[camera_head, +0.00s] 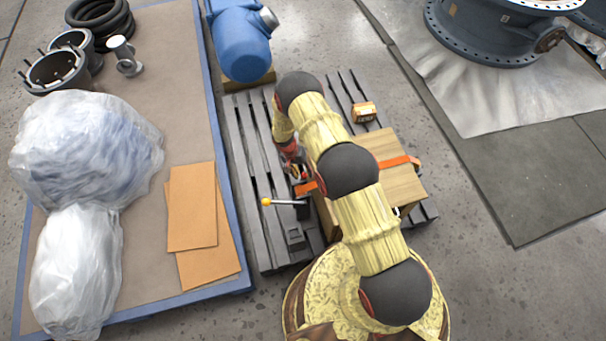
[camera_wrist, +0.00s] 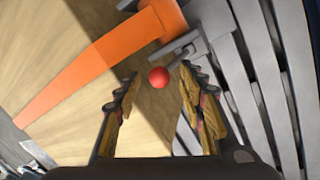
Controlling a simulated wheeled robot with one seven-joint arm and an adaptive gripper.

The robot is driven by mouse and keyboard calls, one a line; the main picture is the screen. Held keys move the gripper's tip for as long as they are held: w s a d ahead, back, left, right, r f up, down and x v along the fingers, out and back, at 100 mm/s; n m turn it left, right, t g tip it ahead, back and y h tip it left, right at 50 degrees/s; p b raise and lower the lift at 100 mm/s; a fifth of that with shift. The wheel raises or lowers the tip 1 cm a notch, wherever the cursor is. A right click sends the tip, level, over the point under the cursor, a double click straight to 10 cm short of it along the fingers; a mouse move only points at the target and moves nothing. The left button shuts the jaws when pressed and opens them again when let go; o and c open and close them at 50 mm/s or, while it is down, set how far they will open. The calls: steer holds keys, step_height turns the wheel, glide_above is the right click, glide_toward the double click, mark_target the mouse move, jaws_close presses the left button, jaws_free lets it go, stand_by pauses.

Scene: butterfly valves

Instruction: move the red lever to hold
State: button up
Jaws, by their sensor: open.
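The red lever's round knob (camera_wrist: 158,77) shows in the wrist view, with a grey metal bracket (camera_wrist: 184,50) just beyond it. My gripper (camera_wrist: 159,85) is open, and the knob appears between its two fingertips. No contact with either finger is visible, and I cannot tell the depth between them. In the head view my gripper (camera_head: 298,170) is low beside the wooden box, mostly behind my arm. The red knob cannot be made out there. No hold marking is readable in either view.
A wooden box (camera_head: 403,180) with an orange strap (camera_head: 395,162) stands on a grey slatted pallet (camera_head: 262,240). A lever with a yellow knob (camera_head: 267,201) sticks out left of the box. A small orange-brown item (camera_head: 364,112) lies behind. Cardboard sheets (camera_head: 192,205) lie left.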

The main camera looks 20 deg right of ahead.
steer(key=shift+d+f, duration=0.1)
steer(key=shift+f, duration=0.2)
steer(key=shift+s, duration=0.1)
steer(key=shift+c, duration=0.4)
jaws_close()
